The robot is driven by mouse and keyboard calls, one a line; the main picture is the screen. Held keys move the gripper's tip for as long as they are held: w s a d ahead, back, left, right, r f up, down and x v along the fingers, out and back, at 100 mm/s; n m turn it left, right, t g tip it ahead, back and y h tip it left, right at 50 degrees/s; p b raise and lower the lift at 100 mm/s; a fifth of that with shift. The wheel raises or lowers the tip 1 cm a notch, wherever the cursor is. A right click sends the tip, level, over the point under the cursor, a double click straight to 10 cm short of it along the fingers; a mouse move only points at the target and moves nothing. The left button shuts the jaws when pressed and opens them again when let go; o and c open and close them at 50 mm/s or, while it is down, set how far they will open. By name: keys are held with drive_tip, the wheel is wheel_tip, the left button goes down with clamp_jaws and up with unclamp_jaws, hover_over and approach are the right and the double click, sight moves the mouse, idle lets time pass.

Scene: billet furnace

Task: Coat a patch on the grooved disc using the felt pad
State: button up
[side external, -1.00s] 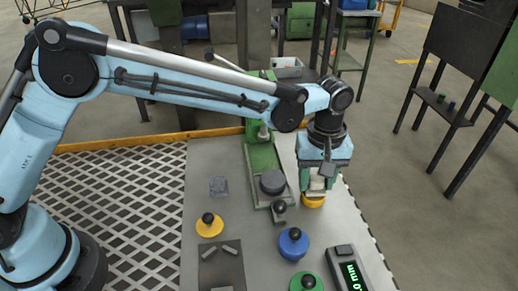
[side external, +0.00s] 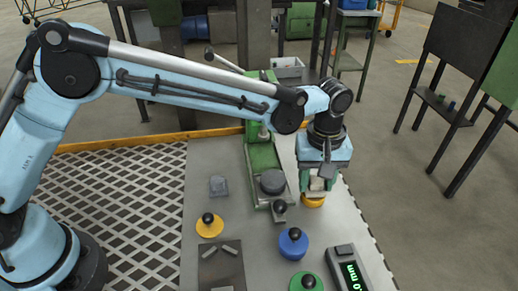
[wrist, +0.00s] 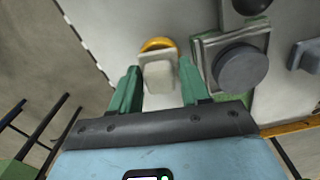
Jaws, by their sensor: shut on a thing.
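My gripper (wrist: 158,72) is shut on a pale block, which I take for the felt pad (wrist: 158,77), with a green finger on either side. In the side view my gripper (side external: 318,184) is low over the right part of the plate. A round yellow piece (side external: 313,201) lies just below the pad; it also shows in the wrist view (wrist: 157,44). Whether the pad touches it is hard to tell. A dark grey disc (side external: 272,182), likely the grooved disc, sits on the green fixture left of my gripper. It also shows in the wrist view (wrist: 241,68); I see no grooves.
The green fixture (side external: 262,157) has a lever and a black knob close to my gripper. Yellow (side external: 209,228), blue (side external: 293,246) and green (side external: 306,284) black-knobbed pieces stand nearer the camera. A small grey block (side external: 218,187) lies left; a digital gauge (side external: 346,268) lies front right.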

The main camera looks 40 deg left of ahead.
sight(317, 179)
drive_tip(key=shift+f, duration=0.5)
idle(1.2)
drive_tip(key=shift+r, duration=3.6)
